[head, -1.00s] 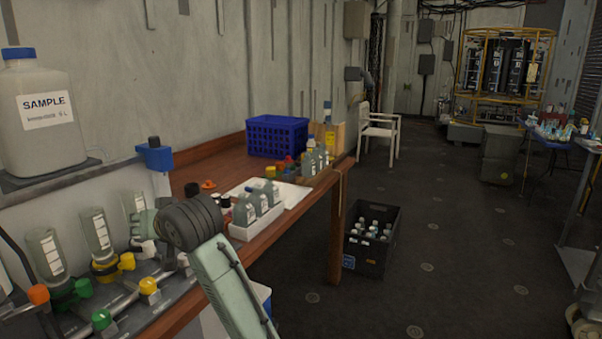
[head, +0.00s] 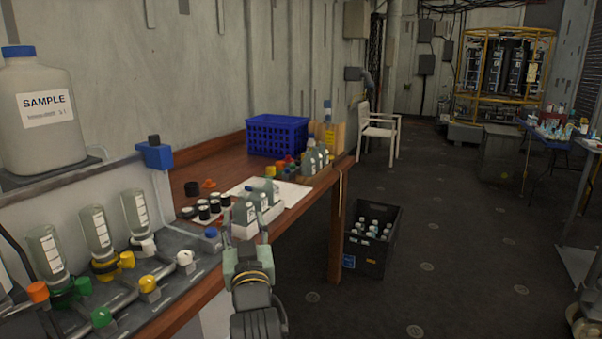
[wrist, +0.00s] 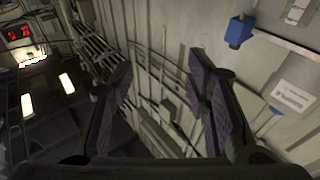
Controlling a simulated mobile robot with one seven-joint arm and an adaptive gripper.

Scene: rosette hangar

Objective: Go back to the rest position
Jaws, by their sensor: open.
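My gripper (head: 246,236) is in the lower middle of the head view, in front of the wooden bench (head: 222,167) edge and beside the white rack (head: 262,219) of bottles. Its two fingers point up and stand apart. In the wrist view my gripper (wrist: 165,105) shows two dark pads spread wide with nothing between them. Behind the pads are the wall and its pipes. The wrist view is tilted, and part of the sample container's label (wrist: 293,97) shows at the right.
The filtration rack (head: 150,285) with inverted bottles and coloured valves stands at the left, under the SAMPLE container (head: 35,140). A blue crate (head: 277,136) sits on the bench. A black crate (head: 372,250) of bottles is on the floor. Open floor (head: 450,240) lies to the right.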

